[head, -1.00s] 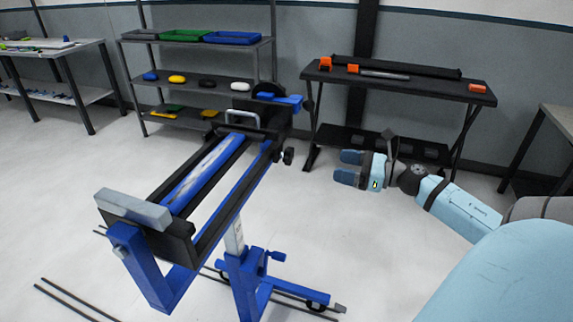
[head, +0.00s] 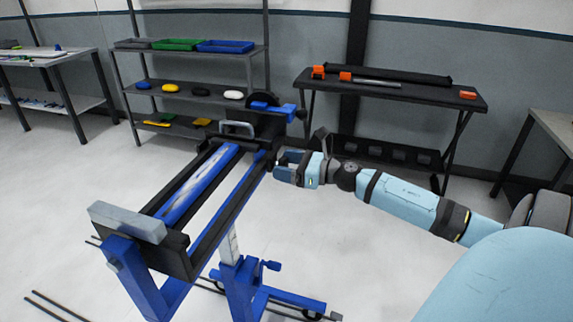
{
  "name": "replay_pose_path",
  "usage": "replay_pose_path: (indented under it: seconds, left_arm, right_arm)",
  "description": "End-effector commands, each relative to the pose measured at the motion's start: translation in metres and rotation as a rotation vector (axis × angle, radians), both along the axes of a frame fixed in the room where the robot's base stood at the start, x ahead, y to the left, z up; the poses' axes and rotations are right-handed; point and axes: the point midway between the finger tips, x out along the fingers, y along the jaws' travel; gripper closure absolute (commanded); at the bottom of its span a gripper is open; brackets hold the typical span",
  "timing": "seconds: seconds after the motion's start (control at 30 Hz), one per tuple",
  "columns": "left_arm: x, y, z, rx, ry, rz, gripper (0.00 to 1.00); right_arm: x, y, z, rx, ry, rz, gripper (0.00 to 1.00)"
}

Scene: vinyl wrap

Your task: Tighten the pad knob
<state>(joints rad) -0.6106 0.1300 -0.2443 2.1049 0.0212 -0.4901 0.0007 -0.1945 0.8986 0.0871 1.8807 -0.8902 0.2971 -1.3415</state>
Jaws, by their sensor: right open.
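The blue and black wrapping stand (head: 238,193) is left of centre, with a blue roller along its bed and a grey block at its near end. A small dark knob (head: 271,158) sits on the right side of its far end, partly hidden by my right gripper; I take it for the pad knob. My right gripper (head: 279,165) is open, its blue fingers pointing left at the knob. I cannot tell whether they touch it or lie around it. My left gripper is not in view.
A shelf rack (head: 200,88) with trays and coloured rolls stands behind. A dark table (head: 430,97) with orange items stands at the back right. A bench (head: 50,60) is at far left. The floor on the right is clear below my arm.

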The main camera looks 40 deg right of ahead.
Motion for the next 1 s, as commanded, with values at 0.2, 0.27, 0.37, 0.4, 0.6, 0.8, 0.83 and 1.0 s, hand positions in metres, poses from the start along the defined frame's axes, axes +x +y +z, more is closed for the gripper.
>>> replay_pose_path:
  seconds: [0.2,0.27,0.37,0.4,0.6,0.8,0.83,1.0]
  left_arm:
    - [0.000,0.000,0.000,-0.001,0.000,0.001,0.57]
    - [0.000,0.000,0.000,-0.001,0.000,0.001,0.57]
    - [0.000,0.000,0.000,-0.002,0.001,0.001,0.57]
    - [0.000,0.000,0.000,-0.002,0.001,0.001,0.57]
    - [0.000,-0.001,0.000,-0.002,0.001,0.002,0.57]
    - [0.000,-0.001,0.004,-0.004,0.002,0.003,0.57]
    - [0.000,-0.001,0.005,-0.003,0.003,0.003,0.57]
    - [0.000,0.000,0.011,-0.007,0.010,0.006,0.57]
  right_arm:
    - [0.001,0.000,0.000,0.000,0.000,0.000,0.25]
    - [0.001,0.000,0.000,0.000,0.000,0.000,0.29]
    - [0.000,0.000,0.000,0.000,0.000,0.000,0.52]
    - [0.000,0.000,0.000,0.000,0.000,0.000,0.61]
    - [0.000,0.000,0.000,0.002,0.001,0.000,0.73]
    - [0.001,0.000,0.001,0.035,0.018,0.000,0.73]
    - [0.001,0.000,0.001,0.045,0.023,-0.001,0.73]
    - [0.001,-0.001,0.002,0.131,0.069,-0.001,0.73]
